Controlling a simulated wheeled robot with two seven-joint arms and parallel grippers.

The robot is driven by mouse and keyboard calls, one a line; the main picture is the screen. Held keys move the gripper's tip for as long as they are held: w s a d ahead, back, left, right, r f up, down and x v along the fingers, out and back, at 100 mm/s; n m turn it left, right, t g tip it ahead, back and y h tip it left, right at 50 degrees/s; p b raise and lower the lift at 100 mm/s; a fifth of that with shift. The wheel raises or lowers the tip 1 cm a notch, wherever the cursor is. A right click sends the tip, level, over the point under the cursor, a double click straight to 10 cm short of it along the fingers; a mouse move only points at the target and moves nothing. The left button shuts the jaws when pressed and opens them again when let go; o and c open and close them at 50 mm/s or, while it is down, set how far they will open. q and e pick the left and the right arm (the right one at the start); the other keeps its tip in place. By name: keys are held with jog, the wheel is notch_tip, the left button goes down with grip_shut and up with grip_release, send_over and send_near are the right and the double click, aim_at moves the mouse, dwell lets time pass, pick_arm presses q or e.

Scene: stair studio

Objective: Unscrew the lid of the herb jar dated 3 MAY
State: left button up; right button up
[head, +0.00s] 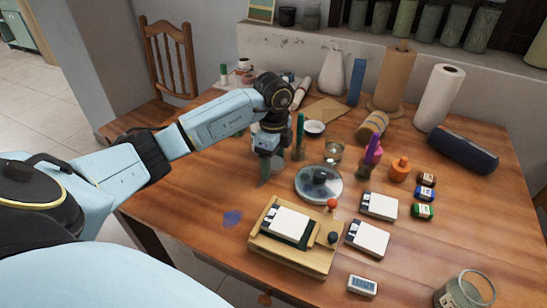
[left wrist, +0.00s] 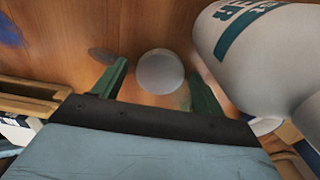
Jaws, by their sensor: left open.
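My left gripper (head: 264,180) hangs over the left-middle part of the wooden table, pointing down. In the left wrist view its two green fingers (left wrist: 155,88) are apart. A round grey top (left wrist: 160,71), perhaps a jar lid, shows in the gap between them, and I cannot tell if either finger touches it. My right gripper is not in view.
Right of the gripper stand a small glass jar (head: 333,153) and a round glass-like dish (head: 319,186). A wooden tray (head: 290,257) lies in front. Another glass jar (head: 466,291) stands at the front right. Several jars line the back shelf. The table's left edge area is mostly clear.

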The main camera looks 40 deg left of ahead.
aim_at(273, 162)
pick_arm(q)
jog(key=shift+r, duration=0.1)
jog(key=shift+r, duration=0.25)
notch_tip(273, 162, up, 12)
jog(key=p, duration=0.3)
jog(key=shift+f, duration=0.15)
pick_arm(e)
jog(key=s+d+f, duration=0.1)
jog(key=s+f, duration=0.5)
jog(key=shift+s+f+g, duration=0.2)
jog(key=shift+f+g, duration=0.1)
